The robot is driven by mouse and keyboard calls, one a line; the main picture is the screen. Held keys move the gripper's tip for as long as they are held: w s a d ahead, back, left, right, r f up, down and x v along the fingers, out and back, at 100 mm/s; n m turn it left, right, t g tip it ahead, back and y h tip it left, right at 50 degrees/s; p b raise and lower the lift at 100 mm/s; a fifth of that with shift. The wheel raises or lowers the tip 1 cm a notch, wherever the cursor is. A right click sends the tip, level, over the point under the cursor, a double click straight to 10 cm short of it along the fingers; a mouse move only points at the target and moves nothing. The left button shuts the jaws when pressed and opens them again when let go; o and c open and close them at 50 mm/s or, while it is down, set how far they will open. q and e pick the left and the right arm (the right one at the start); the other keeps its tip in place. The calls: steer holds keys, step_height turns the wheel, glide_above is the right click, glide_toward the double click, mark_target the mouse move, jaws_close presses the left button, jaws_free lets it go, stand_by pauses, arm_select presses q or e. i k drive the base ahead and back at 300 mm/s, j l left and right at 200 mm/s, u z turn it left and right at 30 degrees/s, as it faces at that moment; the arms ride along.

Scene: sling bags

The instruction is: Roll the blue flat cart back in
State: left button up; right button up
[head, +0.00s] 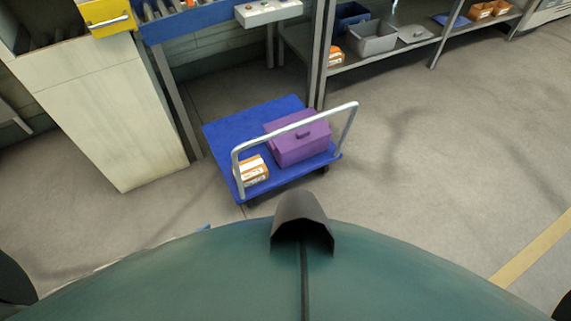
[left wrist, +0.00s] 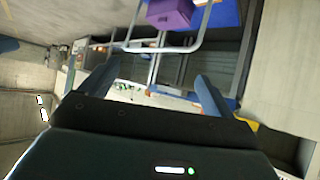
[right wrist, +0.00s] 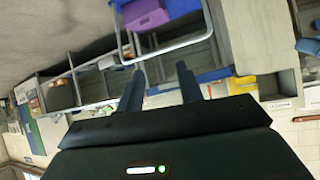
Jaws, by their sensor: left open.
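The blue flat cart (head: 225,130) stands on the floor in front of me. Its silver push handle (head: 290,127) is on the near side, facing me. A purple box (head: 300,146) and a small orange-and-white carton (head: 254,171) ride on its deck. The handle also shows in the left wrist view (left wrist: 160,49) and the right wrist view (right wrist: 172,49). My left gripper (left wrist: 155,88) is open and empty, its fingers wide apart. My right gripper (right wrist: 160,85) is open and empty, its fingers less far apart. Neither gripper touches the handle. Neither shows in the head view.
A pale cabinet (head: 115,125) stands left of the cart. A blue-edged bench (head: 205,17) is behind it. A shelf unit (head: 385,58) with bins stands behind and right, its post close to the cart's far side. The floor on the right is clear, with a yellow line (head: 530,252).

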mark_target(236, 138)
steer(key=i+z, duration=0.2)
steer(key=i, duration=0.95)
